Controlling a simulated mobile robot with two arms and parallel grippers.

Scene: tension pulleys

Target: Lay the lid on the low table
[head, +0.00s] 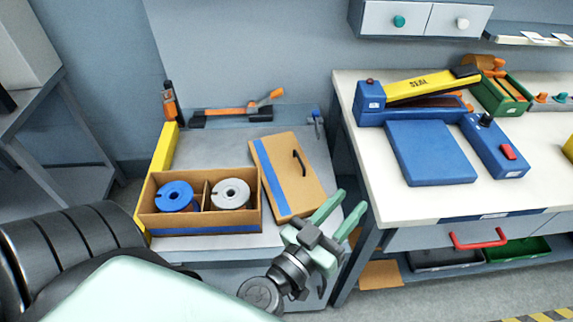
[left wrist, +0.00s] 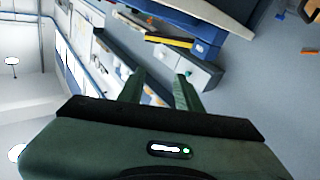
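The lid (head: 288,178) is a brown cardboard panel with a blue stripe and a black handle. In the head view it lies on the low grey table (head: 225,148), right of and close beside an open cardboard box (head: 212,216). The box holds a blue spool (head: 177,196) and a grey spool (head: 231,193) in two compartments. My left gripper (head: 352,199) is open and empty, in front of and right of the lid, apart from it. In the left wrist view its two green fingers (left wrist: 157,82) stand apart with nothing between them. My right gripper is not in view.
A white workbench (head: 366,120) stands at the right with a blue sealer (head: 425,92) and a blue pad (head: 431,152). An orange-handled tool (head: 237,111) lies at the low table's back edge. A yellow strip (head: 163,155) runs along its left side.

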